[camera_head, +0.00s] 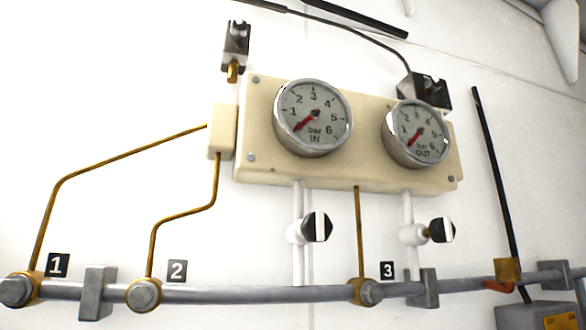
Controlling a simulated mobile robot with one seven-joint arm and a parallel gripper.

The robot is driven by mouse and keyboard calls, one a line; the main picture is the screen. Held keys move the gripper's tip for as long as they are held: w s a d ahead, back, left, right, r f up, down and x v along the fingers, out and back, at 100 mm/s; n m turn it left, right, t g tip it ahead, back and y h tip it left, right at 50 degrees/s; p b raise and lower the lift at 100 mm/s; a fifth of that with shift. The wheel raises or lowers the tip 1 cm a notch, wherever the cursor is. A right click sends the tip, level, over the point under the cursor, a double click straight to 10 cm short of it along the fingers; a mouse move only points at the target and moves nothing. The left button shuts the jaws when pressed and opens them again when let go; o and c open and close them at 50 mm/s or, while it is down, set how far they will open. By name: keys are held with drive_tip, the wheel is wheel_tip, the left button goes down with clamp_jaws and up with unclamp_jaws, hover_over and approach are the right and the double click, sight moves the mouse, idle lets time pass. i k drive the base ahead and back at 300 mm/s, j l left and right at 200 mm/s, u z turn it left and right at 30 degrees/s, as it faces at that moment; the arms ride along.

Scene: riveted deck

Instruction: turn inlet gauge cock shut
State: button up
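The inlet gauge cock (312,227) is a black round knob with a white bar. It sits on a white vertical pipe below the inlet gauge (313,117), which is marked "IN". The bar stands upright, in line with the pipe. The inlet gauge's red needle points to the lower left, near the bottom of the scale. A similar black knob (437,230) sits on the pipe below the gauge marked "OUT" (417,133); its bar also looks upright. My gripper is not in view, and nothing hides the inlet cock.
Both gauges are on a cream panel (355,175). A grey horizontal pipe (230,295) runs below, with brass fittings and tags 1, 2 and 3. Thin brass tubes rise left of the inlet cock and just right of it. A black rod (492,165) leans at the right.

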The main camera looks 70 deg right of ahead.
sight(317, 226)
drive_tip(key=k+j, duration=0.4)
drive_tip(key=k, duration=0.15)
drive_tip(key=k+j+z, duration=0.15)
drive_tip(key=z, duration=1.65)
